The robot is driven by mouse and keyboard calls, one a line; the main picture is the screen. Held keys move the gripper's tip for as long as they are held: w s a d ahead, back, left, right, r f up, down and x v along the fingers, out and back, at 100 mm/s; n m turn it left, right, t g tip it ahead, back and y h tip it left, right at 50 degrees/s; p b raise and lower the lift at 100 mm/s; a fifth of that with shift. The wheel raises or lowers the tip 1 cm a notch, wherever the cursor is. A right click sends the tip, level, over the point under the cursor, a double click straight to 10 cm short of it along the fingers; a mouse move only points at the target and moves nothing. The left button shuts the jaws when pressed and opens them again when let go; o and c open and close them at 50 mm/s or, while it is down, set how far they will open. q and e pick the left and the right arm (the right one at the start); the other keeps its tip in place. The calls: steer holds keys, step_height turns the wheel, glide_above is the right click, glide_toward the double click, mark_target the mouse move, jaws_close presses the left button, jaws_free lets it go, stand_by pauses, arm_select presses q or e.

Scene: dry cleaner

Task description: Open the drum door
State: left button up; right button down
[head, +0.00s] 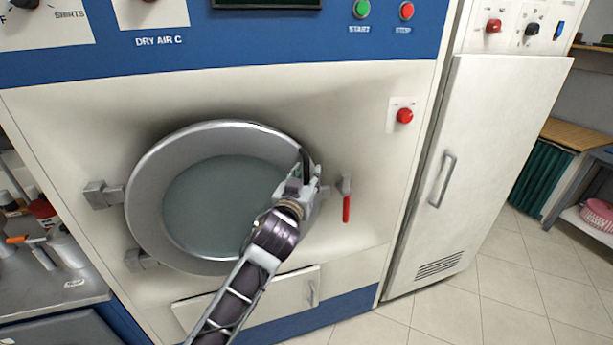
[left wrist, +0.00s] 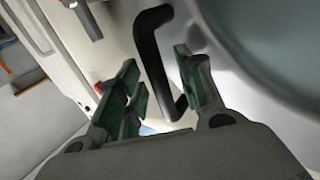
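The round drum door (head: 150,185) has a grey metal rim and a dull glass pane, and looks shut against the machine's cream front. Its black bar handle (head: 306,158) is at the right side of the rim, partly hidden by my left gripper (head: 305,180). In the left wrist view, the black handle (left wrist: 149,45) runs between the two fingers of my left gripper (left wrist: 156,60). The fingers are apart, with visible space around the bar. The door's curved rim (left wrist: 225,70) is at the right there. My right gripper is not in view.
A red-handled latch (head: 346,200) sticks out just right of the door. Hinge blocks (head: 103,194) are on its left side. A red button (head: 404,115) is on the front panel. A tall white cabinet (head: 480,160) stands right. The tiled floor (head: 500,300) is clear.

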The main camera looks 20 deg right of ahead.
arm_select(q)
steer(key=shift+w+d, duration=0.1)
steer(key=shift+w, duration=0.05)
jaws_close()
stand_by(0.4)
